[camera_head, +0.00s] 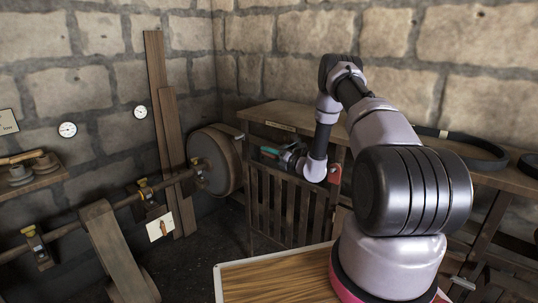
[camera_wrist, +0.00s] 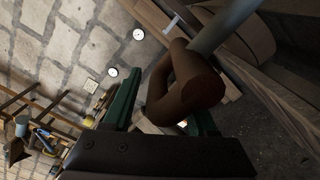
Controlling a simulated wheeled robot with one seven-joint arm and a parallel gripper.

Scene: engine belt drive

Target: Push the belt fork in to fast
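In the wrist view a thick brown bent handle (camera_wrist: 184,85) on a grey rod (camera_wrist: 222,25) lies close ahead, across the space between my green fingers; I take it to be the belt fork's handle. My gripper (camera_wrist: 162,112) has its fingers spread, with a gap beside the left finger. Whether the right finger touches the handle cannot be told. In the head view my gripper (camera_head: 268,152) is at the wooden slatted frame, just right of the large drum pulley (camera_head: 222,160). The handle cannot be made out there, and no fast mark is readable.
A wooden bench (camera_head: 285,115) runs along the back wall, with a black belt loop (camera_head: 465,148) at right. A line shaft (camera_head: 125,200) with brackets crosses the left side. Two wall gauges (camera_head: 68,129) hang there. Upright planks (camera_head: 168,120) lean beside the drum. A slatted wooden guard (camera_head: 285,208) stands below my gripper.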

